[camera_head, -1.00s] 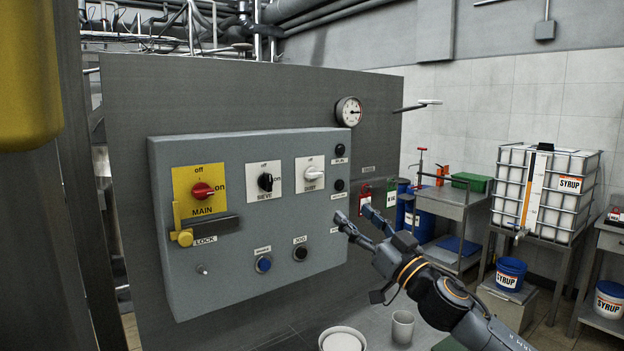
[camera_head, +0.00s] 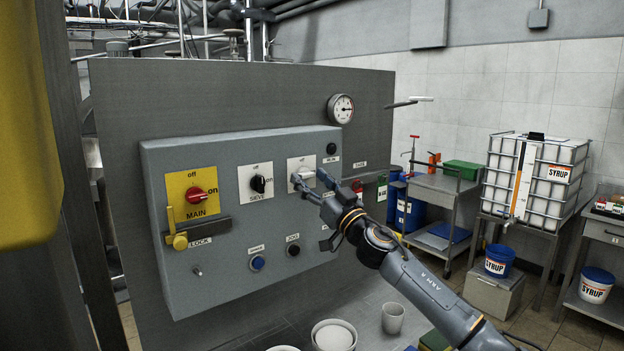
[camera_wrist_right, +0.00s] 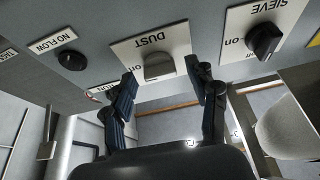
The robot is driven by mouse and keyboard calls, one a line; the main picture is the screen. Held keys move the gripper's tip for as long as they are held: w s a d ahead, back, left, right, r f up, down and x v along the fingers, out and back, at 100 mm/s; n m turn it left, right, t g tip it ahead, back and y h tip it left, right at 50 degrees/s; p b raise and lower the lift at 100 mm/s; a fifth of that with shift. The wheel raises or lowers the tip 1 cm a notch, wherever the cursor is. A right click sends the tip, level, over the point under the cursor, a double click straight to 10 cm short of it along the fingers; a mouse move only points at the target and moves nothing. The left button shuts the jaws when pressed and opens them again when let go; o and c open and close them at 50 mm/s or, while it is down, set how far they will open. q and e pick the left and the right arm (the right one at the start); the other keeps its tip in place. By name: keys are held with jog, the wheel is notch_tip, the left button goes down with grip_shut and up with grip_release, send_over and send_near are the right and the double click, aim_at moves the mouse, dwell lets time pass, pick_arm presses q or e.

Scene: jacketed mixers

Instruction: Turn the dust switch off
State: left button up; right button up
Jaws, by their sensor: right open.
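The dust switch is a pale knob (camera_wrist_right: 160,66) on a white plate labelled DUST (camera_wrist_right: 135,47), which appears upside down in the right wrist view. Its handle looks horizontal. My right gripper (camera_wrist_right: 165,88) is open, with one finger on each side of the knob in that view. In the head view my right gripper (camera_head: 309,181) is at the dust plate (camera_head: 301,164) and partly covers the knob. I cannot tell whether a finger touches the knob. My left gripper does not show.
The grey control box (camera_head: 215,250) also carries a black sieve knob (camera_head: 258,184) left of the dust plate, a red main knob (camera_head: 195,195) on a yellow plate, and several buttons. A white bowl (camera_head: 334,336) and a cup (camera_head: 392,318) stand below.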

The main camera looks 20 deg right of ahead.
jog(key=c, duration=1.1)
jog(key=shift+c, duration=0.2)
